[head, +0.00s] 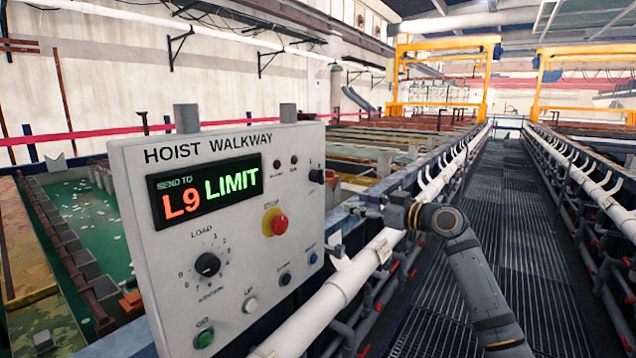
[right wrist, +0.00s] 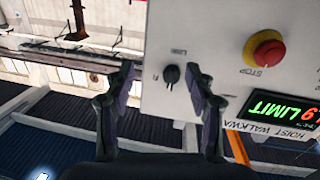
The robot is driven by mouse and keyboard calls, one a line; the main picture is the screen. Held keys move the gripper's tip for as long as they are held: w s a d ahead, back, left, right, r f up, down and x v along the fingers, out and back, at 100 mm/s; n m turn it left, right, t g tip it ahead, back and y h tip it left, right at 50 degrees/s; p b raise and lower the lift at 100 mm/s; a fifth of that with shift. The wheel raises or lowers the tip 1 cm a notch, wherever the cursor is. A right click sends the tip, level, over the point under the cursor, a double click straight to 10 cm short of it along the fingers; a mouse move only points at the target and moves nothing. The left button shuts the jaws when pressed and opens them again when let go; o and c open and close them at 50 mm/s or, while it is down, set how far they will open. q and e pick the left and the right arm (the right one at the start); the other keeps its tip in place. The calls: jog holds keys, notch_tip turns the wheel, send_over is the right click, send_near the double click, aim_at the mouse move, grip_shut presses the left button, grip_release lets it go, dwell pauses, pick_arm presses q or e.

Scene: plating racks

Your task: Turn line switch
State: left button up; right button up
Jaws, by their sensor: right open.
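The control panel (head: 130,220), labelled HOIST WALKWAY, stands at the left of the walkway. A small black knob switch (head: 316,176) sits near its upper right edge; its label is too small to read in the head view. In the right wrist view the knob (right wrist: 172,76) lies between my open fingers, closer to the right finger, and beyond the tips. My right gripper (head: 358,207) is open and empty, to the right of the panel in the head view. It shows large in the right wrist view (right wrist: 161,76). My left gripper is out of view.
The panel also carries a red stop button (head: 279,224) on a yellow ring, a LOAD dial (head: 207,264), a green GO button (head: 204,338) and a lit display (head: 204,192) reading L9 LIMIT. A white pipe (head: 335,292) runs beside the panel. The grated walkway (head: 500,215) is clear.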

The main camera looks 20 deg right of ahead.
jog(key=n+y, duration=0.1)
jog(key=n, duration=0.1)
send_near(323, 177)
jog(key=p+x, duration=0.2)
jog(key=x, duration=0.2)
jog(key=p+x, duration=0.2)
jog(key=x, duration=0.3)
jog(key=shift+r, duration=0.2)
jog(key=shift+w+a+f+p, duration=0.15)
jog(key=shift+w+a+p, duration=0.05)
jog(key=shift+w+p, duration=0.15)
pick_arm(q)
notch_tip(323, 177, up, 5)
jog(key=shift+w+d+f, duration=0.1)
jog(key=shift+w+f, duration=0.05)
pick_arm(e)
jog(key=shift+c, duration=0.4)
